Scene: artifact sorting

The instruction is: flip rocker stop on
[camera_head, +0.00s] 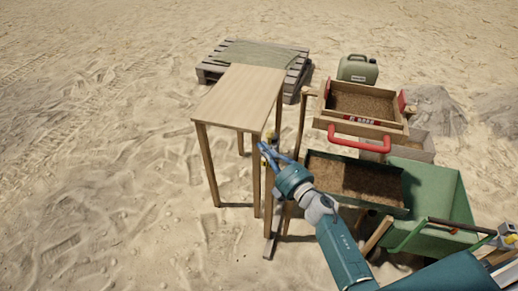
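My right gripper (264,148) has blue fingers and reaches in from the lower right. Its tips are beside the near right corner of the wooden table, below the tabletop's height in the picture. The view is too small to tell whether the fingers are apart or closed. The sieve box (337,116) is a wooden frame full of brown soil, with a red handle (358,141) in front, and sits on a wooden stand (303,118). I cannot make out the rocker stop clearly; small dark and yellowish parts show around the stand's left side near my fingers.
The wooden table (240,95) is bare. A pallet (212,70) with a cloth (258,55) lies behind it. A green jerrycan (357,70) stands behind the sieve. A soil tray (402,197) and a green wheelbarrow-like bin (445,190) are at right. Sand at left is clear.

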